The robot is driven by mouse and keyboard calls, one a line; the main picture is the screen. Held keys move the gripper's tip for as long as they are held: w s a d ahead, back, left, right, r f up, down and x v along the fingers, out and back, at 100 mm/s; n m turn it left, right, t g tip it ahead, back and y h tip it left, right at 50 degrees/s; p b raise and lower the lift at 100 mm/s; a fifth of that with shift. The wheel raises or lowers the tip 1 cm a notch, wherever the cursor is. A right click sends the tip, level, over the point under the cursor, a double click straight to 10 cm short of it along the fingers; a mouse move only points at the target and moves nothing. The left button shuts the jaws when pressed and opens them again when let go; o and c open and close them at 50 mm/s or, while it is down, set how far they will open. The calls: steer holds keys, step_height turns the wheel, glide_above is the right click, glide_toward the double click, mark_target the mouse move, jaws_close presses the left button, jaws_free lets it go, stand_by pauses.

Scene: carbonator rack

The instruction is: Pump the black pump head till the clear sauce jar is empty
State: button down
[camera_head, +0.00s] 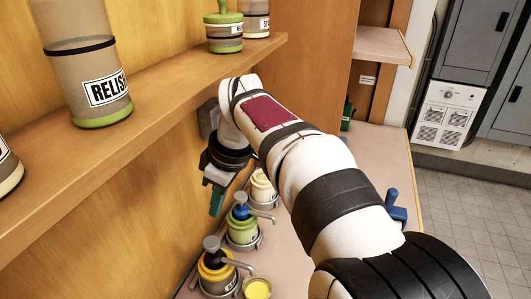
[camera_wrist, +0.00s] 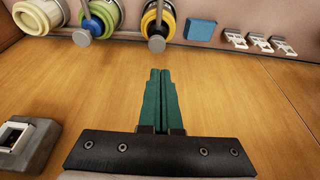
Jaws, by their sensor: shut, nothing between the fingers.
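A sauce jar with a yellow collar (camera_head: 219,272) stands in a ring holder at the lower middle of the head view. Its black pump head (camera_head: 212,243) is on top, with a grey spout reaching right. The yellow-collared jar also shows at the top of the wrist view (camera_wrist: 158,20). The sauce level inside cannot be made out. My gripper (camera_head: 216,206) hangs by the wooden wall, above and behind the row of jars, apart from the black pump head. Its green fingers (camera_wrist: 160,100) are together and empty in the wrist view.
A green jar with a blue pump (camera_head: 242,226) and a cream jar (camera_head: 262,187) stand in the same row. A small yellow-filled cup (camera_head: 257,288) sits beside the yellow-collared jar. A wooden shelf (camera_head: 150,85) with a relish jar (camera_head: 95,80) juts out above, at the left.

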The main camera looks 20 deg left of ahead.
steer(key=s+d+m, duration=0.3)
steer(key=d+m, duration=0.5)
steer(key=d, duration=0.6)
steer(key=s+d+f+m, duration=0.4)
steer(key=s+d+m, duration=0.3)
steer(key=s, duration=0.1)
steer(key=s+d+f+m+h, duration=0.1)
steer(key=s+d+f+m, duration=0.3)
steer(key=s+d+m, duration=0.4)
steer(key=shift+s+d+f+m+h, duration=0.2)
steer(key=shift+s+f+m+h, duration=0.1)
steer(key=shift+s, duration=0.4)
